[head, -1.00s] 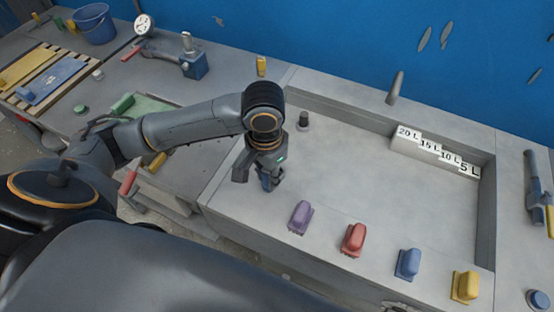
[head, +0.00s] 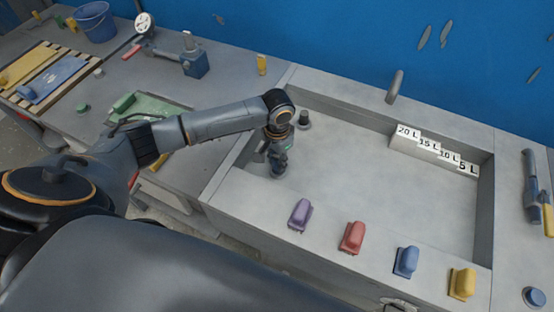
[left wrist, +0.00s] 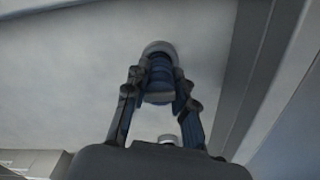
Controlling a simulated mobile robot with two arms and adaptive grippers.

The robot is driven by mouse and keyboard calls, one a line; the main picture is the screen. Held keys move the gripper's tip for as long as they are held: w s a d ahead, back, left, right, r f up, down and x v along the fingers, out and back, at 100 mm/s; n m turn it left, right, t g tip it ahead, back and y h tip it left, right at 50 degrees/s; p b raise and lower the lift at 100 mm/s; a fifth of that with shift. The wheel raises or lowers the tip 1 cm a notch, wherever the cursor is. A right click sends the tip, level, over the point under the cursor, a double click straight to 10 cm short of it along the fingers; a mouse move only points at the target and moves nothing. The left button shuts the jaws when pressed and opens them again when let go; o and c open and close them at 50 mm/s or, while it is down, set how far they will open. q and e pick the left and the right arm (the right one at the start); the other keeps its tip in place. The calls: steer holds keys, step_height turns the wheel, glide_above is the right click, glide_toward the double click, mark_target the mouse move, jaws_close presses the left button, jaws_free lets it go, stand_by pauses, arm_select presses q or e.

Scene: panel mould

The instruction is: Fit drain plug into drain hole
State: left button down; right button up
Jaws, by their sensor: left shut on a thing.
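My left gripper (head: 278,170) is over the left part of the grey basin (head: 370,190), near its floor. It is shut on a dark blue drain plug, seen between the fingers in the left wrist view (left wrist: 159,78). A pale grey round rim (left wrist: 158,48) shows at the plug's far end. I cannot tell whether this rim belongs to the plug or to the drain hole, nor whether the plug is in the hole. The gripper hides the basin floor below it in the head view. My right gripper is not in view.
A dark knob on a grey base (head: 304,120) stands in the basin's back left corner, close to my left gripper. White stepped litre blocks (head: 430,146) stand at the back right. Purple (head: 300,214), red (head: 352,238), blue (head: 406,261) and yellow (head: 462,283) handled pieces line the front rim.

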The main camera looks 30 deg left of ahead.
mark_target(277, 158)
arm_select(q)
steer(key=shift+f, duration=0.15)
steer(key=c, duration=1.1)
jaws_free()
steer(key=shift+f, duration=0.1)
step_height(277, 158, up, 12)
steer(key=shift+r+b, duration=0.2)
steer(key=shift+b, duration=0.1)
